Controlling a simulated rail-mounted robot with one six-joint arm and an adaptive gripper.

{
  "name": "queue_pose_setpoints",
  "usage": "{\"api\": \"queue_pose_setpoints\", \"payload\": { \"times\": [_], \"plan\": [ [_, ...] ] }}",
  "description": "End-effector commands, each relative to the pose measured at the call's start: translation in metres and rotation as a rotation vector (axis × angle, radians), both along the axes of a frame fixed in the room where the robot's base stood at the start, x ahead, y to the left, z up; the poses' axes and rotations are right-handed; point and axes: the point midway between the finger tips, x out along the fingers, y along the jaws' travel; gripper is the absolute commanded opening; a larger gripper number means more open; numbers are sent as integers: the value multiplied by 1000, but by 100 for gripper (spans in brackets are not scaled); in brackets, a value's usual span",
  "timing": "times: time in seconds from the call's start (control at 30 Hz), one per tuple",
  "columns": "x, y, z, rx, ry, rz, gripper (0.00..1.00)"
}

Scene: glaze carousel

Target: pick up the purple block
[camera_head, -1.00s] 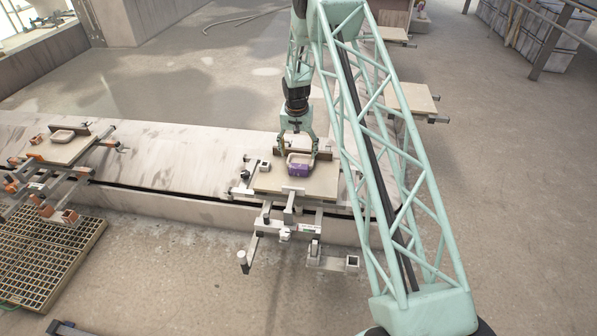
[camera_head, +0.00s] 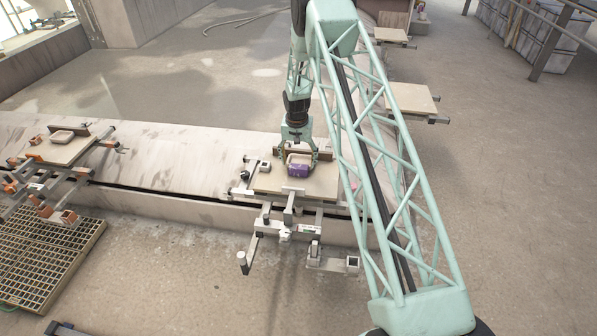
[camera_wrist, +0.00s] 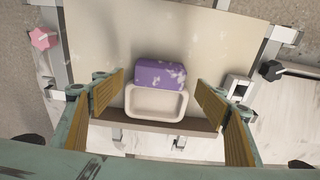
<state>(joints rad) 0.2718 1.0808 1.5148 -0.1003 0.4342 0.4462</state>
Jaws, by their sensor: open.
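The purple block (camera_head: 298,170) sits on a pale board (camera_head: 267,184) at the near side of a small cream tray (camera_head: 299,158). In the wrist view the purple block (camera_wrist: 160,74) has whitish patches and lies against the rim of the cream tray (camera_wrist: 157,117); I cannot tell whether it overlaps the rim. My gripper (camera_head: 299,166) is low over the board, its fingers on either side of the tray and block. In the wrist view my gripper (camera_wrist: 163,100) is open, with ribbed yellow pads left and right and nothing between them touching.
A brown upright strip (camera_wrist: 150,125) stands on the board behind the tray. A metal bracket (camera_wrist: 240,87) is close to the right finger, and a pink star knob (camera_wrist: 43,38) is at upper left.

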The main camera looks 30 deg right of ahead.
Motion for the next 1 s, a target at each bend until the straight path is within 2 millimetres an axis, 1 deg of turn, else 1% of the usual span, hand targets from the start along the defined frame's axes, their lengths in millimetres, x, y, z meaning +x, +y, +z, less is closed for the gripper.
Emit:
{"api": "queue_pose_setpoints", "payload": {
  "times": [0.17, 0.4, 0.53, 0.67, 1.0],
  "plan": [
    [0, 0, -12, 0, 2, 0, 67],
    [0, -2, -38, 0, 2, 0, 67],
    [2, -2, -48, 1, 1, 0, 67],
    [2, -3, -51, 0, 0, 0, 67],
    [2, -3, -51, 0, 0, 0, 67]
  ]
}}
